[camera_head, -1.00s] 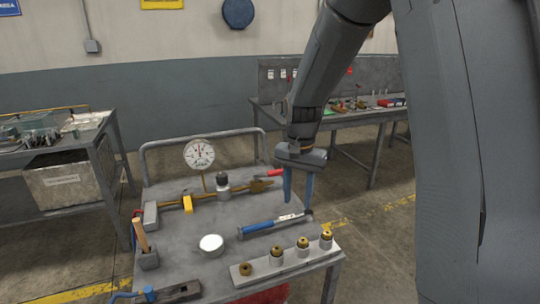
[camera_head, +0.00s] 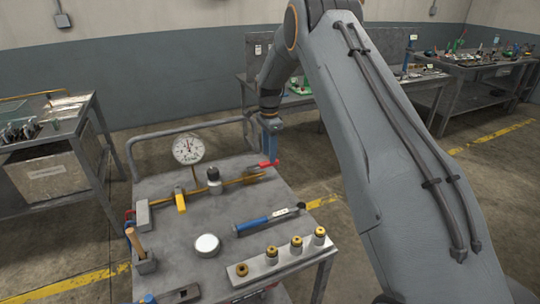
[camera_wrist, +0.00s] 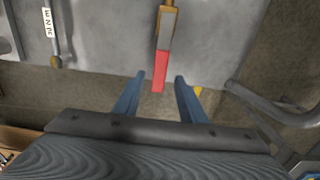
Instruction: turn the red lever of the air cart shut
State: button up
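The red lever (camera_head: 264,163) sits on the brass valve (camera_head: 252,173) at the right end of a brass pipe on the grey air cart (camera_head: 180,235). In the wrist view the lever (camera_wrist: 161,70) points toward my gripper, roughly in line with the brass part (camera_wrist: 167,22). My gripper (camera_wrist: 156,82) is open, with one blue finger on each side of the lever's free end and a gap on both sides. In the head view my gripper (camera_head: 270,146) is at the lever, and its fingers partly hide what is behind them.
A round gauge (camera_head: 188,148) stands on the pipe, with a yellow-handled part (camera_head: 180,201) at left. A blue-handled wrench (camera_head: 267,220), a white disc (camera_head: 207,245) and a block of brass fittings (camera_head: 282,258) lie nearer. A rail (camera_head: 175,133) edges the cart's far side.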

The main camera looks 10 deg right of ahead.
aim_at(262, 166)
jog(key=shift+f+p, duration=0.4)
jog(key=shift+f, duration=1.15)
jog(key=shift+c, duration=0.3)
grip_shut()
